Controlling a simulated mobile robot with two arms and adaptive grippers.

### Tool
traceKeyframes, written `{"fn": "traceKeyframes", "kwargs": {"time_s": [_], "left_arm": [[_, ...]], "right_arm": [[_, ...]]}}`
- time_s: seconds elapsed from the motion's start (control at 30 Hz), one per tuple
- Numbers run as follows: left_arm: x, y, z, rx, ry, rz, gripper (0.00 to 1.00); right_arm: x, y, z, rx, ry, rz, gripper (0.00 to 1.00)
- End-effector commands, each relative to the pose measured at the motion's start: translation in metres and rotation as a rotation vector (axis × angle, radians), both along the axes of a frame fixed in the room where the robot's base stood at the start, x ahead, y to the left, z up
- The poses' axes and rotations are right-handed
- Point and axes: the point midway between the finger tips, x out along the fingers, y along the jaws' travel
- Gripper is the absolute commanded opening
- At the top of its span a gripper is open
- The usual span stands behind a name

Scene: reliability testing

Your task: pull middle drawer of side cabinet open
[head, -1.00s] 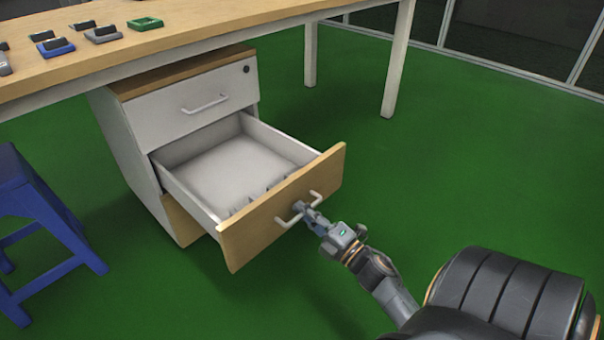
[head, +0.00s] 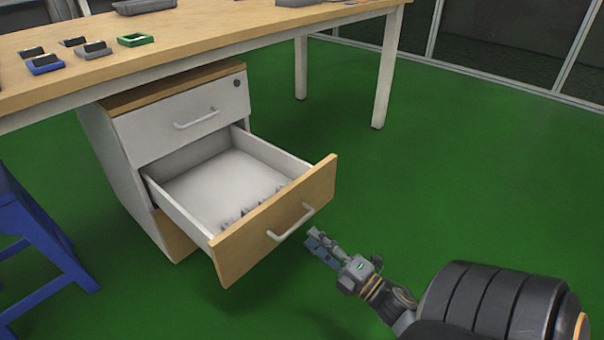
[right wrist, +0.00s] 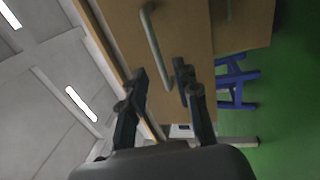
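The side cabinet (head: 108,165) stands under the table, and its middle drawer (head: 230,180) is pulled far out. The drawer has a wooden front (head: 255,247) with a pale bar handle (head: 290,222). Several small items lie inside along the front. My right gripper (head: 312,240) is just off the handle, to its lower right, and holds nothing. In the right wrist view its two fingers (right wrist: 160,85) are spread apart, with the handle (right wrist: 156,45) ahead of them. My left gripper is not in view.
The table (head: 220,42) above carries several small devices and a green frame (head: 136,40). The white top drawer (head: 180,118) is closed. A blue stool (head: 35,235) stands at the left. The green floor (head: 440,170) to the right is clear.

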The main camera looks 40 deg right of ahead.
Motion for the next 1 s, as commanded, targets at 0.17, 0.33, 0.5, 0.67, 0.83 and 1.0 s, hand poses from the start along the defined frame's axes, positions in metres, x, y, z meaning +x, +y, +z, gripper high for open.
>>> {"fn": "traceKeyframes", "kwargs": {"time_s": [0.17,0.33,0.5,0.67,0.83,1.0], "left_arm": [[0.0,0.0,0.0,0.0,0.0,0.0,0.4],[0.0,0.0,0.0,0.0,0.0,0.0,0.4],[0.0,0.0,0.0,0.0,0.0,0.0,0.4],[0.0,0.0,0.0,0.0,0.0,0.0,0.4],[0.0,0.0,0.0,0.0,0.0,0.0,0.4],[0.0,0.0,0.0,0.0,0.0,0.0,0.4]], "right_arm": [[-0.033,-0.003,-0.007,0.0,0.002,-0.002,0.31],[-0.049,-0.004,-0.01,0.0,0.001,0.0,0.31],[-0.052,-0.004,-0.01,0.0,-0.001,0.001,0.31],[-0.051,-0.004,-0.01,0.0,-0.001,0.001,0.31],[-0.051,-0.004,-0.01,0.0,0.0,0.001,0.31],[-0.051,-0.003,-0.009,0.001,-0.002,0.002,0.31]]}}
